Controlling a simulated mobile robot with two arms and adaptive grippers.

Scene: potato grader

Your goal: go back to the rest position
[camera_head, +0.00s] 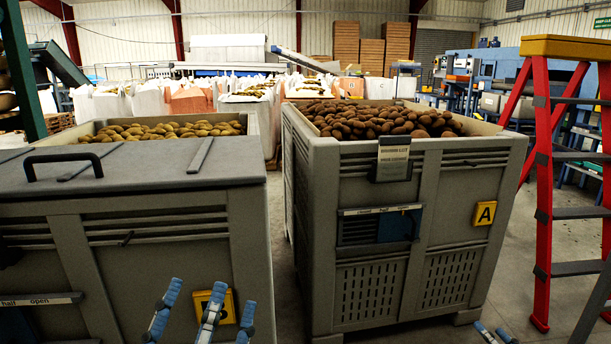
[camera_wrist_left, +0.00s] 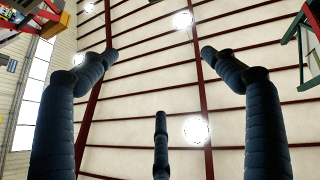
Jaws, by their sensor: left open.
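My left gripper (camera_head: 210,302) shows at the bottom of the head view, in front of the left crate. Its blue fingers point up and stand spread apart, with nothing between them.
The left grey crate (camera_head: 180,240) holds potatoes and has a grey lid with a black handle (camera_head: 65,160) over its front part. Crate A (camera_head: 440,225) is full of darker potatoes. A red stepladder (camera_head: 543,190) stands at the right. A narrow floor gap separates the crates.

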